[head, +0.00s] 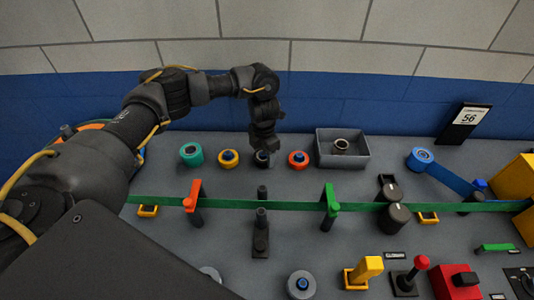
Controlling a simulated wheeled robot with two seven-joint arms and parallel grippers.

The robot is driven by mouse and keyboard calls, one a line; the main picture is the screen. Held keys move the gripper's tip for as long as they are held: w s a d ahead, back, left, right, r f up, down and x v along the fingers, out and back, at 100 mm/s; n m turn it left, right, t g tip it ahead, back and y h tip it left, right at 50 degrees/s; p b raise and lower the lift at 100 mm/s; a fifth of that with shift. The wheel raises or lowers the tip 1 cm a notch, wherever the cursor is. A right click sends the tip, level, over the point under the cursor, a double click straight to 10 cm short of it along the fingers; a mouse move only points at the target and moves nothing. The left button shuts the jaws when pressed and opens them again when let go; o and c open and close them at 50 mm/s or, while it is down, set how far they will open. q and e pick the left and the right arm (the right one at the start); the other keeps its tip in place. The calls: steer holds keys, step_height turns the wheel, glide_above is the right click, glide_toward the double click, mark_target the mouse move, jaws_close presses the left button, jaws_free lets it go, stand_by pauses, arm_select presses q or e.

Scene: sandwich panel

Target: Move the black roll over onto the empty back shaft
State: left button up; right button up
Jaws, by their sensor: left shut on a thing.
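My left gripper (263,150) points down in the back row of rolls. It is shut on a dark thing that seems to be the black roll (262,159), mostly hidden by the fingers. It is between the yellow roll (229,158) and the orange roll (298,159). No bare back shaft shows clearly; one under the gripper would be hidden. I cannot tell whether the held roll sits around a shaft or above it. My right gripper is not in view.
A teal roll (191,154) stands at the back left. A grey tray (360,158) holds a dark ring (341,146). A green band (270,205) crosses the panel in front, past orange (194,195) and green (329,200) posts. A blue roll (420,158) stands right.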

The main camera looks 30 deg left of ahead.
arm_select(q)
steer(key=shift+f, duration=0.35)
steer(key=o, duration=1.1)
steer(key=shift+s+r, duration=0.1)
steer(key=shift+r, duration=0.05)
step_height(320, 180, up, 9)
steer(key=p, duration=0.7)
steer(key=shift+s+f, duration=0.1)
steer(key=shift+f, duration=0.15)
